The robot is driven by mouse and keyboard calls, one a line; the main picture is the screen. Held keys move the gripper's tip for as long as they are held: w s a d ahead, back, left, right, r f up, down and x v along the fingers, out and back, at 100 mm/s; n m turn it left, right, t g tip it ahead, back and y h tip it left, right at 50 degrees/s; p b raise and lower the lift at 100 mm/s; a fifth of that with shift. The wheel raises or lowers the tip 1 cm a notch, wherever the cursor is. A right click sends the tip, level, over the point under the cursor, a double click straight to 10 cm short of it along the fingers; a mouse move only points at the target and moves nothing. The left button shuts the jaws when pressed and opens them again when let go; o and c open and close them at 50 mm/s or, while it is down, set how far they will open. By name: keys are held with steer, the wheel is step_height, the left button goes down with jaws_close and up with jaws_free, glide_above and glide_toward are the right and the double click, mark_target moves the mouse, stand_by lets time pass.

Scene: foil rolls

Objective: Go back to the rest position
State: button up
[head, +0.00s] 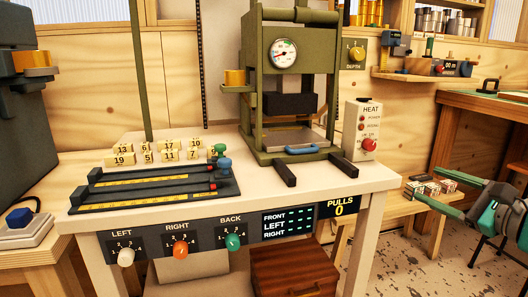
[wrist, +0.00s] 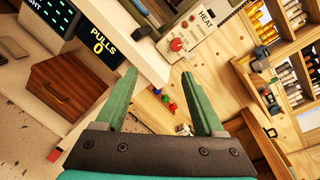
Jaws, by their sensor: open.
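My gripper (head: 427,185) is at the right edge of the head view, off to the right of the white workbench and pointing left. In the wrist view my gripper (wrist: 158,76) shows two green fingers spread apart, with nothing between them. The gripper is open and empty, apart from the bench and the press. Most of my arm is out of the picture.
A green press (head: 290,85) stands on the white bench (head: 365,180), beside a heat box (head: 362,130). Slider rails (head: 155,190) and numbered blocks lie on the left. Small boxes (head: 430,184) sit on a low wooden shelf near my gripper. A wooden drawer box (head: 295,270) is below.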

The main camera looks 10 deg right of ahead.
steer(key=a+f+n+g+y, duration=0.2)
steer(key=a+f+n+g, duration=0.4)
steer(key=a, duration=0.7)
steer(key=a+f+n+g+y, duration=0.2)
steer(key=a+f+n+g, duration=0.2)
steer(key=a+f+n, duration=0.65)
steer(key=s+a+f+n+g+h, duration=0.35)
steer(key=s+a+f+g, duration=0.35)
steer(key=s, duration=0.4)
steer(key=s+d+f+n+h, duration=0.1)
steer(key=s+n+h, duration=0.1)
steer(key=s, duration=0.2)
steer(key=s+d+f+n+g+h, duration=0.1)
steer(key=s+d+n, duration=0.1)
steer(key=s, duration=0.3)
steer(key=shift+f+n+h, duration=0.35)
steer(key=shift+f+n, duration=0.05)
steer(key=shift+n, duration=0.3)
steer(key=shift+d, duration=0.1)
